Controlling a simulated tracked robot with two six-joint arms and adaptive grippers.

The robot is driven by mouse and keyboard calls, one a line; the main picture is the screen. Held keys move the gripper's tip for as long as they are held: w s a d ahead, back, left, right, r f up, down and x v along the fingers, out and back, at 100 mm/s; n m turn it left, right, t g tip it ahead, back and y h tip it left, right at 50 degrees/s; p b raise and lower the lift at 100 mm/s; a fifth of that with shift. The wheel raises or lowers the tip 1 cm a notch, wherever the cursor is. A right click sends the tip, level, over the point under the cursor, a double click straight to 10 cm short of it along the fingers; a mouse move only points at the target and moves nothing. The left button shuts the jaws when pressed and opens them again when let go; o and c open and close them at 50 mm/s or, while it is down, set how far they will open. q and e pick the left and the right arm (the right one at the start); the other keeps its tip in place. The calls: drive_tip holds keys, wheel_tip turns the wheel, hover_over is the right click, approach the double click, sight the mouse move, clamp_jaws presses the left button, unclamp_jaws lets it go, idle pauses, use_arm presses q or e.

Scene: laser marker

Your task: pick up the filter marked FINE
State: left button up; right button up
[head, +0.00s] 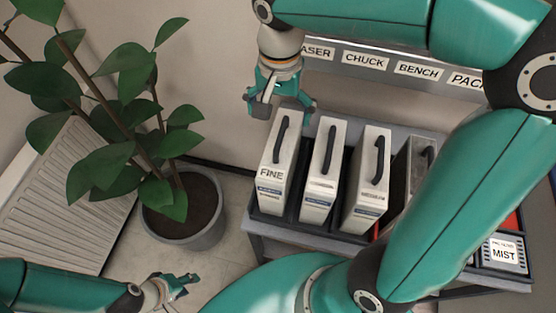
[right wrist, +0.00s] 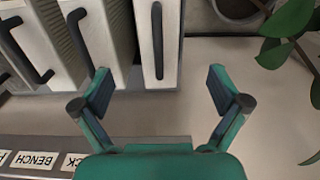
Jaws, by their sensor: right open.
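The filter marked FINE (head: 275,173) is a white upright cassette with a black handle, at the left end of a row in the head view. In the right wrist view its top and black handle (right wrist: 157,40) show ahead of the jaws, left of their middle. My right gripper (head: 282,106) is open and empty, above and just behind the FINE filter, apart from its handle; its two fingers also show in the right wrist view (right wrist: 158,88). My left gripper (head: 182,282) is at the lower left of the head view, away from the filters; its jaw state is unclear.
Two more white filters (head: 322,172) (head: 366,182) and a grey one (head: 408,165) stand to the right in the dark rack (head: 262,219). A labelled rail (head: 390,66) runs behind. A potted plant (head: 187,228) stands left. A MIST box (head: 503,254) is at right.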

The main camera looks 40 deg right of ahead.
sight(280, 134)
wheel_tip(280, 134, down, 8)
drive_tip(key=shift+f, duration=0.1)
drive_tip(key=shift+w+d+f, duration=0.1)
drive_tip(key=shift+d+f, duration=0.1)
drive_tip(key=shift+f, duration=1.1)
drive_tip(key=shift+w+d+f, duration=0.1)
drive_tip(key=shift+d+f, duration=0.05)
drive_tip(key=shift+f, duration=1.1)
drive_tip(key=shift+s, duration=0.1)
drive_tip(key=c, duration=1.7)
clamp_jaws()
drive_tip(key=shift+r, duration=0.2)
